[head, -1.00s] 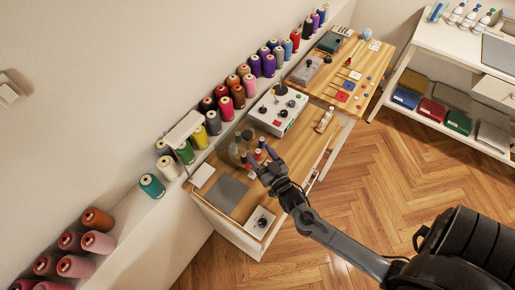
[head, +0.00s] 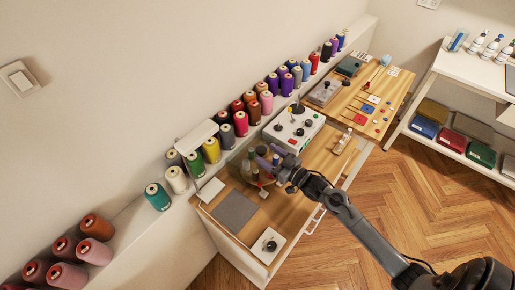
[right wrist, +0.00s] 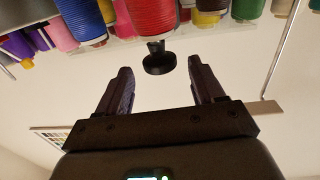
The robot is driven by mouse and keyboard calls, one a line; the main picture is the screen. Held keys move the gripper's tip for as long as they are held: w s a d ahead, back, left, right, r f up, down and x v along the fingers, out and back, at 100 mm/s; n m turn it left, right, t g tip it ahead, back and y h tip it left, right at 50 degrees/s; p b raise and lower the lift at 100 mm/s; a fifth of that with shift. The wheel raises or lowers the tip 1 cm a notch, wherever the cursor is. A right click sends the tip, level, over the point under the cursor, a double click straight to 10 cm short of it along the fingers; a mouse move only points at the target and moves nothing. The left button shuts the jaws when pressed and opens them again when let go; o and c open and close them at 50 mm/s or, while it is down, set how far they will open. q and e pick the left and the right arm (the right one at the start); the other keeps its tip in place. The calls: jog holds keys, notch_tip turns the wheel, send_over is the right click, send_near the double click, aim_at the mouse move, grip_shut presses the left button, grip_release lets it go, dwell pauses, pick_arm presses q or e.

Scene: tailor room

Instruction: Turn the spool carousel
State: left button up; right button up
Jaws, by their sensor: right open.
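The spool carousel (head: 247,170) stands on the near wooden table, with small spools around it, partly hidden by my right gripper. My right gripper (head: 269,155) reaches over its right side in the head view, fingers open and empty. In the right wrist view, the scene is upside down. A black knob on a short stem (right wrist: 158,64) shows ahead, between the lines of the two open fingers (right wrist: 159,78). Blue (right wrist: 80,18), red (right wrist: 151,16) and green (right wrist: 247,8) spools show near it. I cannot tell whether anything touches the knob. My left gripper is not in view.
A white control box (head: 293,128) with black knobs stands behind the gripper. A grey mat (head: 234,212) and a white box with a black knob (head: 268,244) lie nearer. A small bottle (head: 342,141) stands to the right. Large thread spools line the wall ledge.

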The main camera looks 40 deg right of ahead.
jog(key=shift+w+a+b, duration=0.15)
jog(key=shift+w+a, duration=0.1)
jog(key=shift+w, duration=1.2)
jog(key=shift+w+a+b, duration=0.15)
jog(key=shift+w+a, duration=0.05)
jog(key=shift+w, duration=1.25)
grip_shut()
